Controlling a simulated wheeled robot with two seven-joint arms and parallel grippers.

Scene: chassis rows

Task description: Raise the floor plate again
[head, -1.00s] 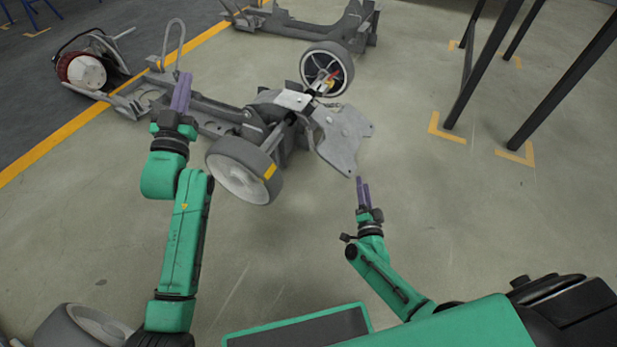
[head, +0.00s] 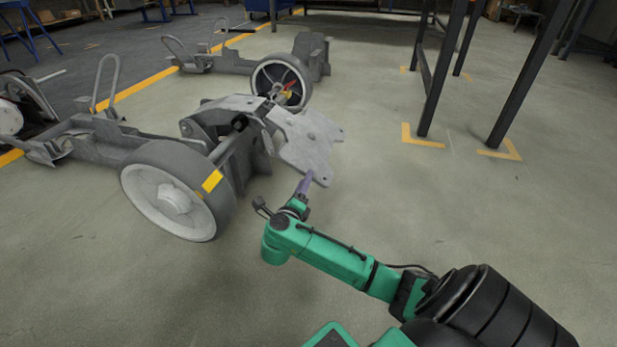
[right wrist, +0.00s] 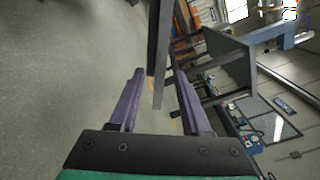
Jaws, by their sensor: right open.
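The floor plate (head: 312,146) is a flat grey plate with small holes, at the right end of the nearest chassis (head: 140,140). My right gripper (head: 304,184) is at the plate's near lower corner. In the right wrist view the plate (right wrist: 159,45) shows nearly edge-on as a grey strip. Its end reaches in between the two purple fingers of my open right gripper (right wrist: 158,82), with a gap visible on each side. In the head view the fingertips overlap the corner, so the exact contact is hard to tell. My left gripper is out of view.
A large grey wheel (head: 172,198) stands left of my right arm, and a second wheel (head: 281,82) is behind the plate. Another chassis (head: 230,62) lies farther back. Dark table legs (head: 440,80) stand at the right. The floor at the right front is clear.

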